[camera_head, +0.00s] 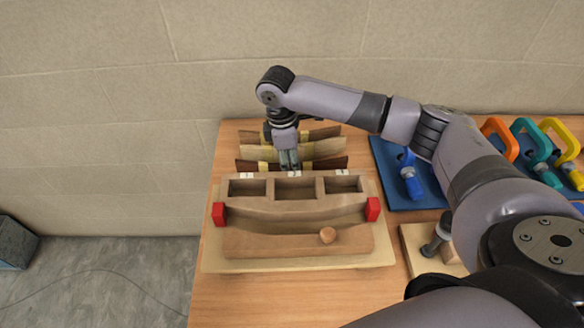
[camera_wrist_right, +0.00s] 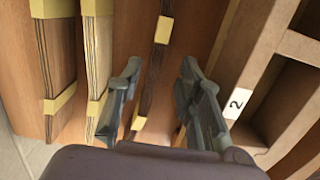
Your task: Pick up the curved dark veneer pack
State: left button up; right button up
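The curved dark veneer pack (camera_head: 330,163) stands on edge in the head view, the nearest of three packs behind the compartment box. In the right wrist view it is a narrow dark strip (camera_wrist_right: 154,75) with yellow bands. My right gripper (camera_head: 289,166) points down over its middle and hides part of it. In the wrist view the right gripper (camera_wrist_right: 160,68) is open, one finger on each side of the pack, with gaps showing. My left gripper is not in view.
A light pack (camera_head: 320,149) and another dark pack (camera_head: 325,133) stand just behind. The compartment box (camera_head: 296,205) is close in front, with its number label (camera_wrist_right: 236,102) beside one finger. A press form (camera_head: 265,243) with red blocks lies nearer. Clamps on a blue mat (camera_head: 391,161) stand right.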

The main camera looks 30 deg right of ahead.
jog(key=f, duration=0.3)
jog(key=f+p, duration=0.1)
jog(key=shift+w+d+f, duration=0.2)
jog(key=shift+d+f, duration=0.1)
jog(key=shift+f, duration=0.1)
jog(key=shift+c, duration=0.6)
grip_shut()
